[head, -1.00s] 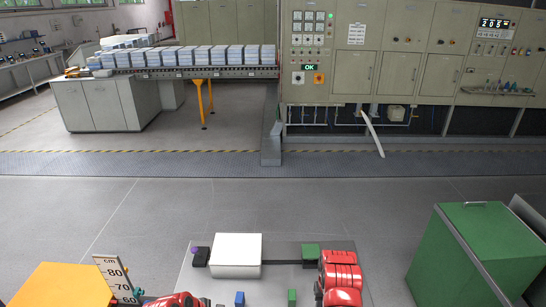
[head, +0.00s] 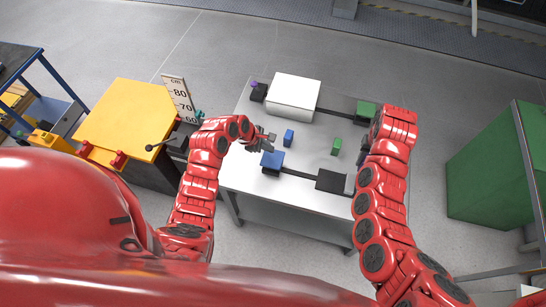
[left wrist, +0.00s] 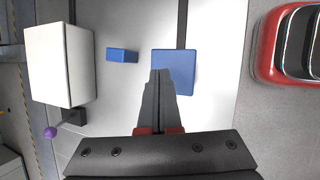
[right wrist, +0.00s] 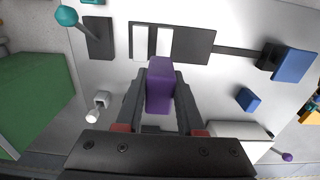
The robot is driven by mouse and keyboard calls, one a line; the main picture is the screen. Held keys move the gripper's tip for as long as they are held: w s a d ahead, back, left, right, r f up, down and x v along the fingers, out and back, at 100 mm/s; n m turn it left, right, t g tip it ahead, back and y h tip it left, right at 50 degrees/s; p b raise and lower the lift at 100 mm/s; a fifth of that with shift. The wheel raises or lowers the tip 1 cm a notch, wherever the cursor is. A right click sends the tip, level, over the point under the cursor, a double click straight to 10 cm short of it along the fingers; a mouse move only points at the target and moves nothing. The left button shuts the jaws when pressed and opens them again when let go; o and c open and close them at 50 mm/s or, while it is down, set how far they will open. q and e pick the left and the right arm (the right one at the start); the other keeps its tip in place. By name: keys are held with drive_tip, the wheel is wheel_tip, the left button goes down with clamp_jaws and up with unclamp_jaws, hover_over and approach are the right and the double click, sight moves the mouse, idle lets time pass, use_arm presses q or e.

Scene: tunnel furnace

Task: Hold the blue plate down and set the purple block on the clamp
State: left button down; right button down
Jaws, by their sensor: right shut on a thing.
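The blue plate (head: 272,161) lies on the table at one end of a dark bar. It also shows in the left wrist view (left wrist: 178,72). My left gripper (left wrist: 159,72) is shut and empty, its tips over the plate's near-left edge; I cannot tell whether they touch it. The clamp (right wrist: 190,45), a black base with two pale jaws, sits at the bar's other end; in the head view its dark body (head: 334,181) shows.
A white box (head: 293,97) stands at the table's back, with a purple-knobbed lever (head: 253,84) beside it. A small blue block (head: 289,138) and a green block (head: 337,147) stand mid-table. A green plate (head: 367,112) is near my right arm. A teal-knobbed lever (right wrist: 66,15) shows too.

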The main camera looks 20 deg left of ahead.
sight(268, 160)
use_arm(q)
drive_tip(key=shift+s+f, duration=0.15)
drive_tip(key=shift+f, duration=4.1)
drive_tip(key=shift+a, duration=0.1)
use_arm(e)
drive_tip(key=shift+s, duration=0.3)
